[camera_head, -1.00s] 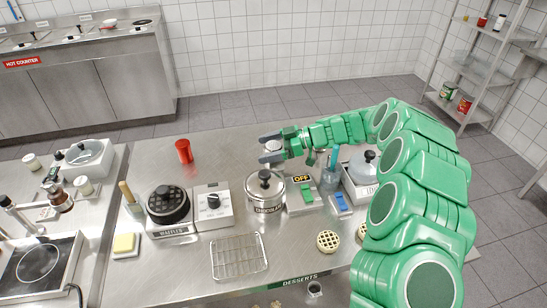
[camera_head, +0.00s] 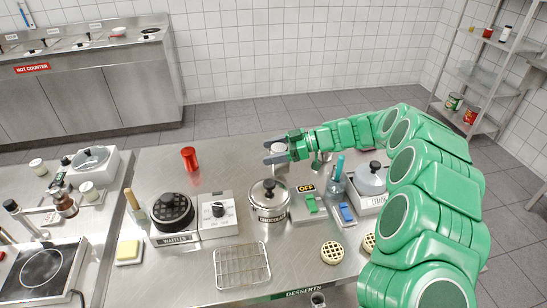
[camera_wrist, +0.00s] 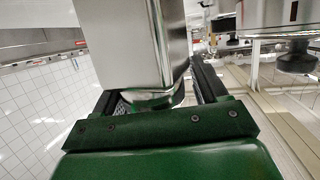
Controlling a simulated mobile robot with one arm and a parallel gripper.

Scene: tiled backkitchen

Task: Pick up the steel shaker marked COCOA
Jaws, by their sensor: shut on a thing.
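My gripper (camera_head: 276,154) is at the far side of the steel counter, behind the chocolate pot. Its dark fingers are shut on a steel shaker (camera_head: 279,148), of which only the pale top shows in the head view. In the wrist view the shaker (camera_wrist: 115,40) is a large, smooth steel body with a rounded edge, between the two dark fingers of my gripper (camera_wrist: 152,98). No COCOA marking can be read on it. I cannot tell whether its base touches the counter.
A wire rack (camera_head: 242,265) lies in front.

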